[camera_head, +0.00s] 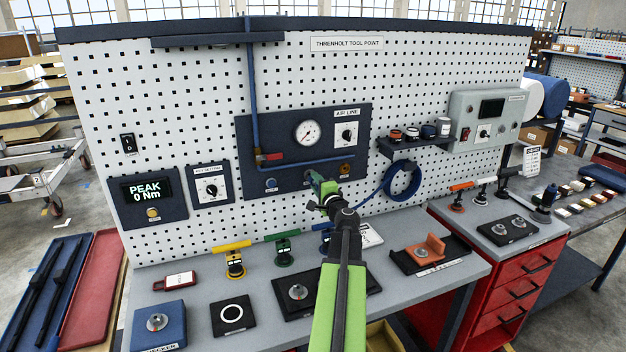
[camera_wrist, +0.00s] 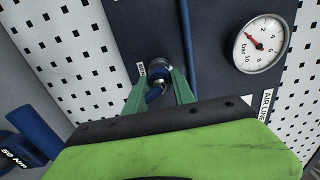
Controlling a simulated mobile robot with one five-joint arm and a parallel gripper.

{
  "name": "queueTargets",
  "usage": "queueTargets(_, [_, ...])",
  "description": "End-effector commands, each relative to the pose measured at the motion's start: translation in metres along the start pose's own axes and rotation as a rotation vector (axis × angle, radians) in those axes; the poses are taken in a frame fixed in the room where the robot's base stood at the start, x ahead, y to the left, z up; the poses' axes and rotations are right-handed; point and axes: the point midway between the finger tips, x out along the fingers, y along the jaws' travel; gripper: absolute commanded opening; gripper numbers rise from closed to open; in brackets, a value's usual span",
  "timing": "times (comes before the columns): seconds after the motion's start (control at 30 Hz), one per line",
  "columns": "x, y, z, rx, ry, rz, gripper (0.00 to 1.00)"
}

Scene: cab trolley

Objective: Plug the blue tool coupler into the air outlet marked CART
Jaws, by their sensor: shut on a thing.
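My gripper (camera_head: 318,186) is at the dark AIR LINE panel (camera_head: 290,125), in front of its lower edge. In the wrist view its green fingers (camera_wrist: 160,95) are shut on the blue tool coupler (camera_wrist: 154,92), mostly hidden between them. Just beyond the coupler is a round dark outlet fitting (camera_wrist: 158,68) with a small white label (camera_wrist: 141,70), too small to read surely. I cannot tell whether the coupler touches it or is seated. The panel also has a blue-ringed outlet (camera_head: 270,184) at left and a brass-coloured outlet (camera_head: 345,168) at right; I cannot read which is CART.
A coiled blue hose (camera_head: 403,180) hangs right of the panel, its end running toward my gripper. The panel bears a gauge (camera_head: 309,132), a red valve lever (camera_head: 270,157) and a blue pipe (camera_head: 252,90). Below, the bench (camera_head: 200,255) holds several coloured-handled tools and dark fixtures.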

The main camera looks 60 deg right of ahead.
Motion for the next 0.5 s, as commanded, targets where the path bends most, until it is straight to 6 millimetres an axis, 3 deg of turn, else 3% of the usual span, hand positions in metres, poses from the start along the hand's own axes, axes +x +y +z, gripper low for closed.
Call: queueTargets(0.5, [-0.021,0.0,0.001,0.0,0.0,0.0,0.0])
